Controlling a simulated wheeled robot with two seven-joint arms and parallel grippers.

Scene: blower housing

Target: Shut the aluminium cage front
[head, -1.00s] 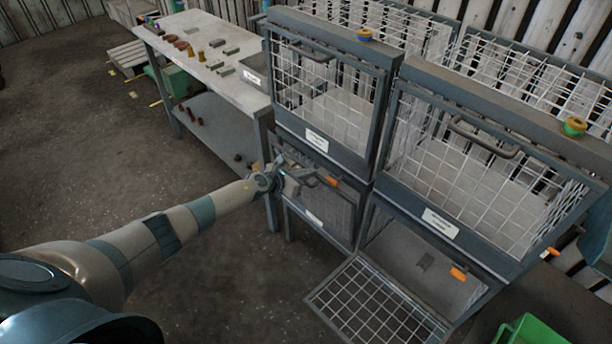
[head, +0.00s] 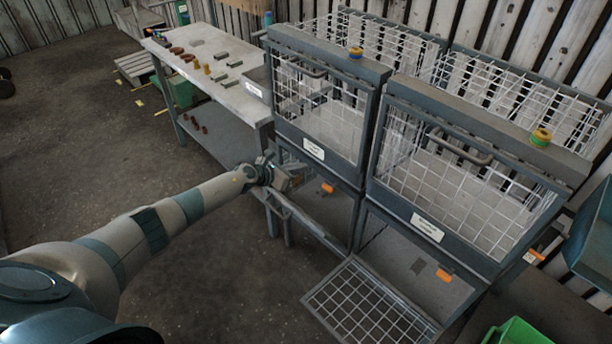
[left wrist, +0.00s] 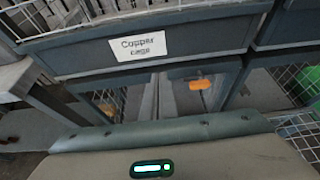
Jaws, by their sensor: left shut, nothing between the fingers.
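Two wire cages sit above two lower bays. The upper left cage (head: 325,105) is shut; its label (left wrist: 138,46) reads "Copper cage" in the left wrist view. The upper right cage (head: 455,180) is also shut; its label is too small to read. The lower right mesh front (head: 370,305) hangs open near the floor. The lower left front (head: 318,232) shows nearly edge-on, apparently tilted outward. I cannot tell which front is the aluminium one. My left gripper (head: 289,181) is shut and empty at the lower left bay's upper left. My right gripper is out of view.
A grey workbench (head: 205,58) with small parts stands left of the cages. Orange tags (head: 444,275) mark the lower bays. A green bin (head: 517,333) is at the bottom right. The floor (head: 90,150) left of my arm is clear.

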